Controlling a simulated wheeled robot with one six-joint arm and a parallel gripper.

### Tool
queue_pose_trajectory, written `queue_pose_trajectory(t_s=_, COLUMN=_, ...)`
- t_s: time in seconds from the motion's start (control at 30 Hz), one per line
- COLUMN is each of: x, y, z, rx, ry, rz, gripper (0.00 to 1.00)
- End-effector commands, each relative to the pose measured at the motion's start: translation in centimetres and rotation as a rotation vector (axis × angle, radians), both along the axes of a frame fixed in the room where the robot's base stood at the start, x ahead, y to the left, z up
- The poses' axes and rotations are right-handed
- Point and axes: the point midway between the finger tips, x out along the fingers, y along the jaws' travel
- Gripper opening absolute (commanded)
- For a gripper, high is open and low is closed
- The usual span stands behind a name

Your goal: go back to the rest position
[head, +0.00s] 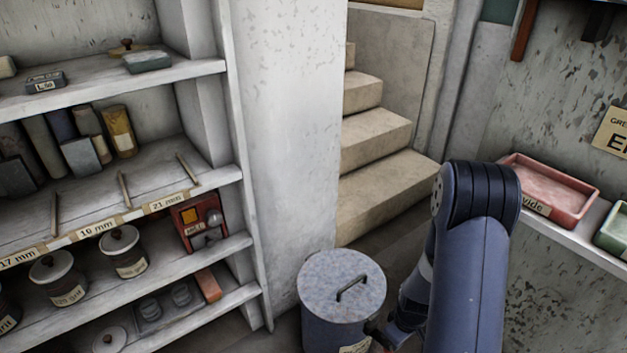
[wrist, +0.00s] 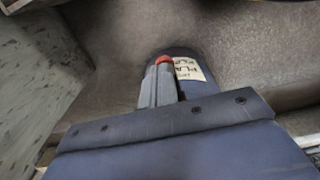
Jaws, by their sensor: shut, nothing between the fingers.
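My gripper (wrist: 161,66) shows in the wrist view with its grey fingers together and a red patch at the tips. Nothing shows between them. In the head view my blue arm reaches down at right of centre, and the gripper (head: 376,332) is low beside the lidded bin (head: 343,283), partly hidden by my own arm. The bin is blue-grey with a dark handle on its closed lid. In the wrist view the bin's label (wrist: 190,69) shows just beyond the fingers; I cannot tell whether they touch the bin.
Shelves (head: 130,80) with books, jars and a red device (head: 200,222) stand at left. A pale pillar (head: 285,140) and stone steps (head: 375,150) are behind the bin. At right, a ledge (head: 570,237) holds a pink tray (head: 550,185) and a green tray (head: 612,230), close to my arm.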

Motion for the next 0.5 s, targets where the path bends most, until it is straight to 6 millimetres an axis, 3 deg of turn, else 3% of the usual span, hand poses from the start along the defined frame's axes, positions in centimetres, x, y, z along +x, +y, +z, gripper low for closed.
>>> queue_pose_trajectory(t_s=0.03, x=0.6, y=0.3, z=1.2, rx=0.0, ry=-0.006, rz=0.002, gripper=0.0)
queue_pose_trajectory(t_s=0.2, x=2.1, y=1.4, z=2.8, rx=-0.001, ry=-0.013, rz=0.003, gripper=0.0)
queue_pose_trajectory(t_s=0.5, x=6.0, y=4.3, z=4.5, rx=0.0, ry=-0.012, rz=0.006, gripper=0.0)
